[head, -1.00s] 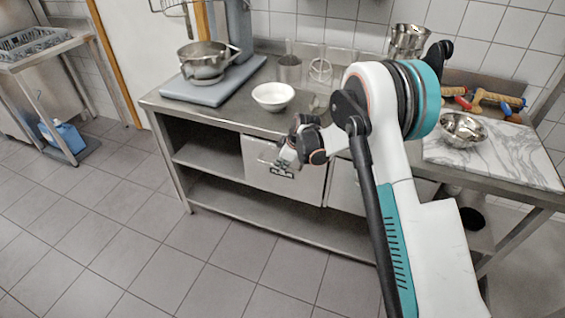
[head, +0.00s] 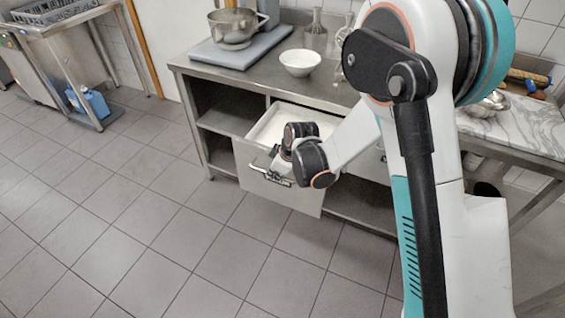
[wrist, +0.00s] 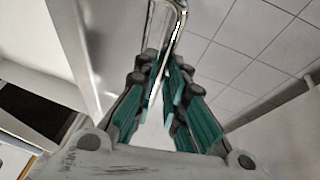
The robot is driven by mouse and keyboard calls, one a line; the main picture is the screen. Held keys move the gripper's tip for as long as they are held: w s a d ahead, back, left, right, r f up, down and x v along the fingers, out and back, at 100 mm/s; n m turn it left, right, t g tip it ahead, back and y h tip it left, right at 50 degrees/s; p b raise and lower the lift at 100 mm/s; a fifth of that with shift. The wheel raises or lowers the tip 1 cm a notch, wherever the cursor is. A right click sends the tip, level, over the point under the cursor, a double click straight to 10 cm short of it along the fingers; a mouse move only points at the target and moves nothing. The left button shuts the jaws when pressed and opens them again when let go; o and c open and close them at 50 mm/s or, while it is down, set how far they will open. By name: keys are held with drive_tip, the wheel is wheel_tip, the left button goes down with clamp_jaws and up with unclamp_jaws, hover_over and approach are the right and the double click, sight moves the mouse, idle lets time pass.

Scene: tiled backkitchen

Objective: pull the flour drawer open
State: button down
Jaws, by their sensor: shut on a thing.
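The flour drawer (head: 262,192) is pulled part way out of the steel counter in the head view, and its pale inside shows from above. Its bar handle (head: 270,178) runs across the upper front. My gripper (head: 277,172) is at the handle, partly hidden by my wrist. In the wrist view the teal-padded fingers of my gripper (wrist: 168,95) are shut on the metal handle (wrist: 176,40), which passes between them. The drawer front (wrist: 75,45) shows beside the fingers there.
A marble board (head: 515,122) lies at the right. The tiled floor (head: 150,230) before the drawer is clear.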

drive_tip(key=shift+s+a, duration=0.2)
drive_tip(key=shift+s, duration=0.45)
drive_tip(key=c, duration=1.7)
unclamp_jaws()
drive_tip(key=shift+o, duration=0.2)
drive_tip(key=shift+r, duration=0.1)
drive_tip(key=v, duration=1.2)
